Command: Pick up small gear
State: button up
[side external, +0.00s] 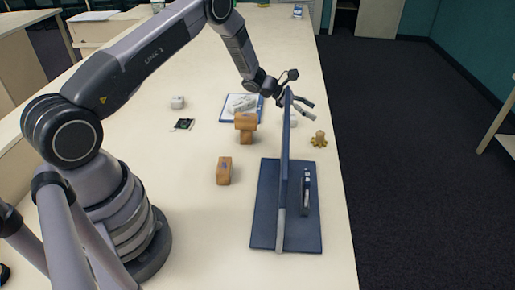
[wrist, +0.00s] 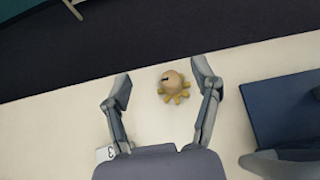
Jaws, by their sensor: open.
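The small gear (side external: 319,139) is yellow with a rounded tan piece on top. It sits on the pale table near its right edge in the side external view. My gripper (side external: 303,111) is open and empty, above the table and up and left of the gear in the side external view. The blue panel partly hides it there. In the wrist view both fingers of my gripper (wrist: 161,75) are spread apart, and I see no contact with the gear.
A blue base (side external: 265,215) with an upright panel (side external: 286,140) stands in front of my gripper. Wooden blocks (side external: 223,171), a clipboard (side external: 228,117), a dark board (side external: 183,125) and a small pale block (side external: 177,102) lie to the left. The table edge is close beyond the gear.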

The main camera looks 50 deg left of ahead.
aim_at(318, 132)
notch_tip(318, 132, down, 5)
jog(key=shift+f, duration=0.2)
jog(key=x, duration=0.5)
jog(key=shift+d+f, duration=0.1)
jog(key=shift+f, duration=0.3)
jog(key=c, duration=1)
